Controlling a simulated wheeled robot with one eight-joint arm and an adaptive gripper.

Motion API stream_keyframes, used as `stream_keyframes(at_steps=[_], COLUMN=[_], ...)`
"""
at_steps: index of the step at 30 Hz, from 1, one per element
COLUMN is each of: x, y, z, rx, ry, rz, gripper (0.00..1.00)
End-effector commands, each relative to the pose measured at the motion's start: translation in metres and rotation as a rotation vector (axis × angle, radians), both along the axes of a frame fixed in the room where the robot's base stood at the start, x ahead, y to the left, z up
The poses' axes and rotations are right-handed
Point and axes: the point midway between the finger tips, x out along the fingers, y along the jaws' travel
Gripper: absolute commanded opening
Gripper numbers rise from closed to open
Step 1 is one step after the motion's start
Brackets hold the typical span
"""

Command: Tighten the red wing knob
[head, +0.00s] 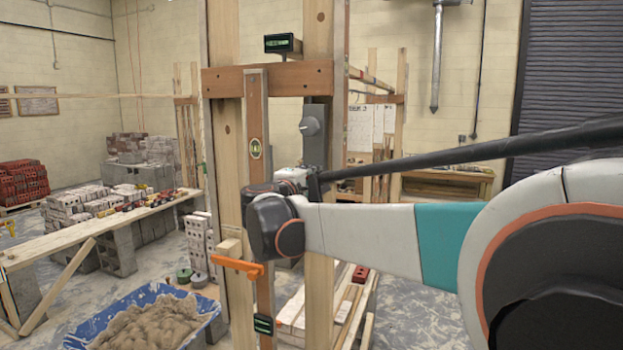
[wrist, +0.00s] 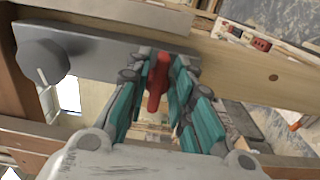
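The red wing knob (wrist: 157,82) shows in the wrist view near the top middle, its wing seen nearly edge-on. It is at the grey metal plate (wrist: 112,52), which has a round grey knob (wrist: 42,61) at its left end. My gripper (wrist: 160,70) has its teal-padded fingers on either side of the red knob, with narrow gaps showing beside the knob's lower part. In the head view the grey plate (head: 314,150) stands upright on the timber frame. The red knob and my fingers are hidden there behind my wrist.
The timber frame (head: 232,150) has upright posts, a crosspiece and a spirit level close around my wrist. An orange clamp (head: 238,267) sticks out below. A blue tub (head: 75,340) of mortar stands at lower left. A plank bench (head: 90,236) and block stacks are farther left.

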Motion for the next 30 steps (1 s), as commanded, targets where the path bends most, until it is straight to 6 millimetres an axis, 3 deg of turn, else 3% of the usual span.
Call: stream_keyframes(at_steps=[16,30], x=[0.0,0.0004], y=[-0.0001,0.0015], z=[0.001,0.0075], rx=[-0.052,-0.508], ry=[0.019,0.184], rz=[0.0,0.0], gripper=[0.32,0.32])
